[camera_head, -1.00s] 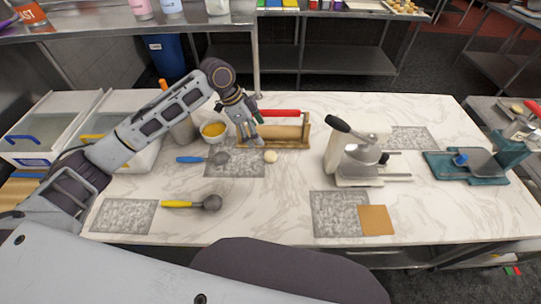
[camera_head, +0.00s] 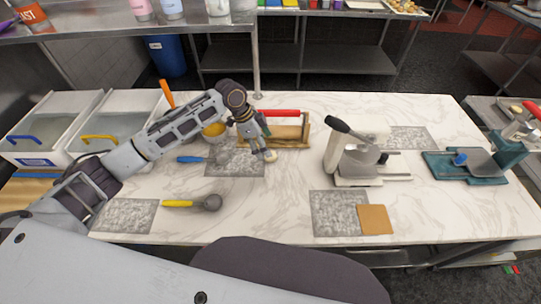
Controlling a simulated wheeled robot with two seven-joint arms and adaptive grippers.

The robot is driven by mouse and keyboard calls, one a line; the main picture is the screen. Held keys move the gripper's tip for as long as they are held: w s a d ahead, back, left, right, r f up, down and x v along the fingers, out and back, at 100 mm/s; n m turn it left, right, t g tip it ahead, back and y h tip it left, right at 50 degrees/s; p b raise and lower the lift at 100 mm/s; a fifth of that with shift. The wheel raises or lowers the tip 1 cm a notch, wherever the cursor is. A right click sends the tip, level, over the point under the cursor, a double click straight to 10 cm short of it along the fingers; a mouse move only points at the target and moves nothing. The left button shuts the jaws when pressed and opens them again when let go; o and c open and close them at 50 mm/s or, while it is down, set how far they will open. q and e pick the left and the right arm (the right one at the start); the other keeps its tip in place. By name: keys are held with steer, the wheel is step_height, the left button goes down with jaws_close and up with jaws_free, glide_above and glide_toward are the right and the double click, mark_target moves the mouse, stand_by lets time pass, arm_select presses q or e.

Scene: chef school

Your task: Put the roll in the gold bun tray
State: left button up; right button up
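Whether the fingers are closed on the roll is too small to tell. A flat gold-tan square (camera_head: 375,219), which looks like the gold bun tray, lies at the front right of the counter, overlapping another speckled mat. My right gripper is not in view.
A wooden holder with a red-handled tool (camera_head: 281,113) stands behind the roll. A slicer-like press (camera_head: 355,155) stands to the right. A blue-handled ladle (camera_head: 192,159) and a yellow-handled ladle (camera_head: 178,203) lie left. The front middle counter (camera_head: 265,205) is clear.

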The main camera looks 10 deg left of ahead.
arm_select(q)
steer(key=shift+p+x, duration=0.55)
steer(key=shift+x, duration=2)
steer(key=shift+w, duration=0.1)
steer(key=shift+c, duration=0.4)
steer(key=c, duration=1.1)
steer(key=shift+r, duration=0.15)
steer(key=shift+r+b, duration=0.7)
steer(key=shift+r, duration=4.2)
